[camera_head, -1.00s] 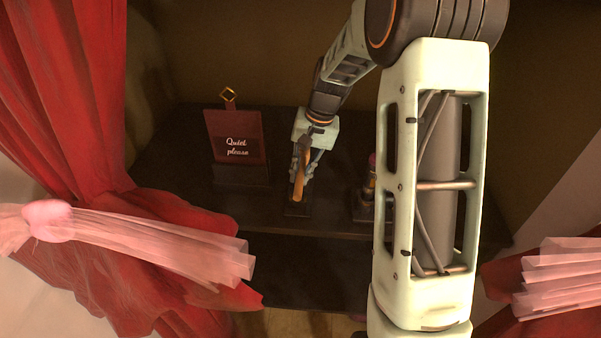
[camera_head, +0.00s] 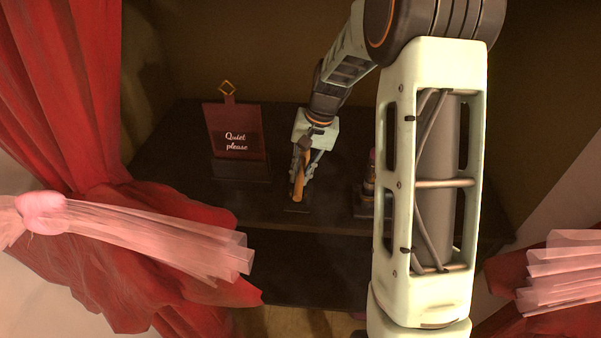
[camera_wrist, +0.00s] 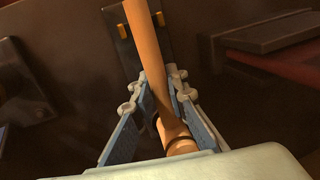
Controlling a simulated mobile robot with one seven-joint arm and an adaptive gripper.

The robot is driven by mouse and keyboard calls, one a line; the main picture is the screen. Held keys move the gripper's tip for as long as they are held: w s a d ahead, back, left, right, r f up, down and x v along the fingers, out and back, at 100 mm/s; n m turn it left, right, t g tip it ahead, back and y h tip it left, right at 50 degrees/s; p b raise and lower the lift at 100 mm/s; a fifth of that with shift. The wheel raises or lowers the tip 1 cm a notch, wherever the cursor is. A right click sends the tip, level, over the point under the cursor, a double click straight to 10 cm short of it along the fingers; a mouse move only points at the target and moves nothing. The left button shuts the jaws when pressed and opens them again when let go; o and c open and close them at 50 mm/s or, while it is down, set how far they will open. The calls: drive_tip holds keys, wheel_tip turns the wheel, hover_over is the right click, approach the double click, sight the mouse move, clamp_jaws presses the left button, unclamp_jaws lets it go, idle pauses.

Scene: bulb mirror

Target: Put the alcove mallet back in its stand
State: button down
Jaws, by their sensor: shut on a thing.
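The mallet has an orange-brown wooden handle (camera_head: 298,188), seen below my gripper (camera_head: 301,168) in the head view. In the wrist view my gripper (camera_wrist: 163,100) is shut on the mallet, and the handle (camera_wrist: 148,45) runs away between the fingers. A thicker wooden part lies close to the camera, partly hidden by the gripper body. The stand (camera_wrist: 132,58) is a dark plate with two orange pegs, one on each side of the handle's far part. In the head view the stand (camera_head: 296,209) is small and dark under the handle. I cannot tell whether they touch.
A "Quiet please" sign (camera_head: 236,140) stands left of my gripper on the dark shelf (camera_head: 250,215). A small dark item (camera_head: 367,190) stands to the right, partly behind my arm. Red curtains (camera_head: 60,90) with pink ties (camera_head: 130,235) frame the alcove.

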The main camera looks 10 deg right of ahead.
drive_tip(key=c, duration=1.8)
unclamp_jaws()
drive_tip(key=v, duration=1.2)
